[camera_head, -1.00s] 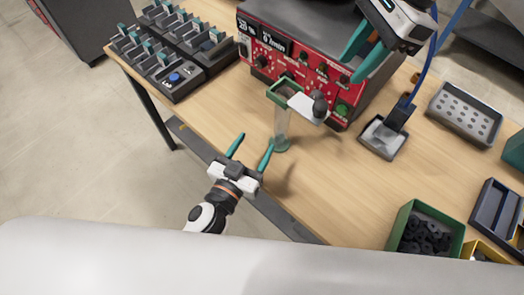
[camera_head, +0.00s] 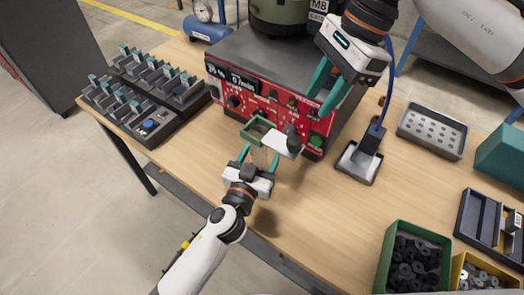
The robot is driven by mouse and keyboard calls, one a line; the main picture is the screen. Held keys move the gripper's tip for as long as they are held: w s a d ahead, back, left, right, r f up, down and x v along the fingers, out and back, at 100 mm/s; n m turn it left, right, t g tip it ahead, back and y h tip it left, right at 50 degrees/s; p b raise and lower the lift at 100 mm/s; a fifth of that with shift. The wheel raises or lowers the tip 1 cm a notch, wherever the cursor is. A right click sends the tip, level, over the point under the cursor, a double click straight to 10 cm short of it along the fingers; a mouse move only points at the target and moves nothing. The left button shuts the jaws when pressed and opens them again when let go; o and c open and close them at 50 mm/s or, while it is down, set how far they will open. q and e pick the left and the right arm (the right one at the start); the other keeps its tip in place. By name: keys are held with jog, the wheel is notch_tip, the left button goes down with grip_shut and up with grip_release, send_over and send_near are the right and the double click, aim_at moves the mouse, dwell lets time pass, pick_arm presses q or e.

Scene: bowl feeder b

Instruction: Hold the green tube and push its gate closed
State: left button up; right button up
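The green tube has a green square rim (camera_head: 260,131) and a clear body below it, in front of the red machine. Its gate, a white plate (camera_head: 276,142) with a dark knob (camera_head: 293,139), sticks out to the right of the rim. My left gripper (camera_head: 260,157) is below the rim, its teal fingers apart on either side of the clear body. Contact with the body cannot be told, and the tube's lower end is hidden behind the gripper. My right gripper (camera_head: 327,90) is open and empty, above and to the right of the gate, in front of the machine.
The red machine (camera_head: 245,92) stands behind the tube. A black rack (camera_head: 130,112) is at the left. A grey dish (camera_head: 352,172) with a dark cabled block, a perforated tray (camera_head: 432,130) and a green bin (camera_head: 392,250) of dark parts are at the right.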

pick_arm(q)
jog(key=shift+w+d, duration=0.1)
jog(key=shift+w, duration=0.2)
